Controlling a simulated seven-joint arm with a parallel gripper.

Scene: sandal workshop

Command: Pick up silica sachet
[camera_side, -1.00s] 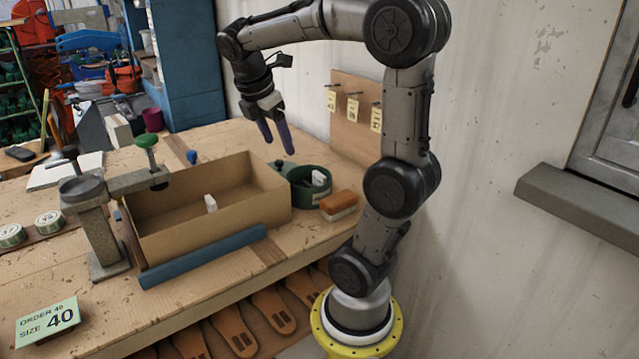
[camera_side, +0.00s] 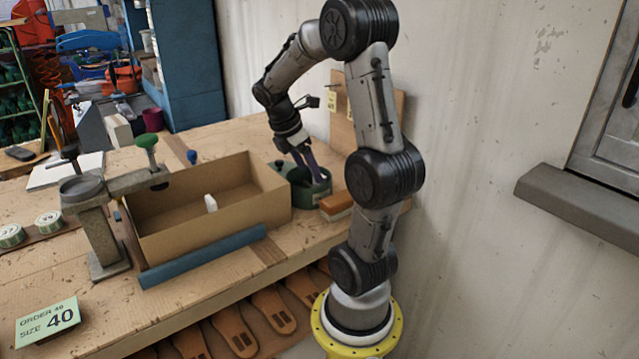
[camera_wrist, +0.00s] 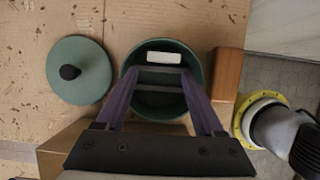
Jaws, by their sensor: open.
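A white silica sachet (camera_wrist: 165,57) lies in the round green tin (camera_wrist: 195,60), by the tin's wall at the top in the wrist view. My gripper (camera_wrist: 160,72) is open, with its two purple fingers pointing into the tin and nothing between them. The sachet is just beyond the fingertips in that view. In the side view my gripper (camera_side: 312,178) reaches down into the tin (camera_side: 302,200), and the sachet in it cannot be made out there. I cannot tell whether the fingers touch the tin.
The tin's lid (camera_wrist: 79,70), with a black knob, lies close beside it. A brown-orange block (camera_wrist: 226,75) stands close on the other side. An open cardboard box (camera_side: 215,232) with a small white piece (camera_side: 210,203) inside stands left of the tin. A clamp (camera_side: 97,215) stands left of the box.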

